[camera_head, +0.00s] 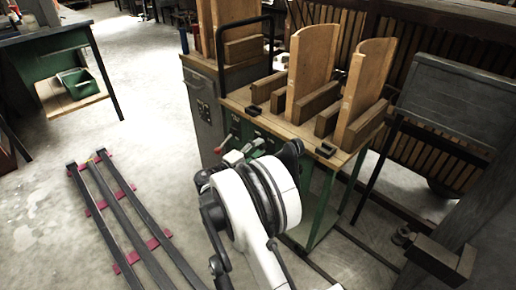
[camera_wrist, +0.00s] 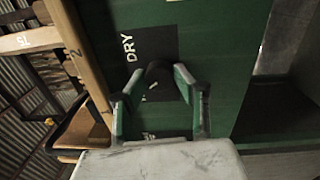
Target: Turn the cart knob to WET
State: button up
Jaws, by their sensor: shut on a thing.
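The cart (camera_head: 297,131) has a wooden top and a green body, and stands in the middle of the head view. In the wrist view its green front panel (camera_wrist: 225,50) fills much of the picture. A black knob (camera_wrist: 158,72) with a small white mark sits on a dark plate, beside the white word DRY (camera_wrist: 128,47). My gripper (camera_wrist: 158,82) is shut on the knob, with one green-and-black finger on each side. A second label, lower on the plate, is mostly hidden by my gripper. In the head view my arm hides the knob.
Upright wooden boards (camera_head: 310,70) stand on the cart top. Dark rails (camera_head: 115,205) lie on the floor at left. A dark board on legs (camera_head: 460,95) stands at right. Floor between rails and cart is clear.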

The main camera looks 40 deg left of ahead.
jog(key=shift+n, duration=1)
jog(key=o, duration=1.1)
jog(key=shift+s, duration=0.1)
jog(key=s, duration=0.4)
jog(key=s+a, duration=0.1)
jog(key=s, duration=0.6)
jog(key=shift+s+a+f, duration=0.25)
jog(key=shift+s+f, duration=0.1)
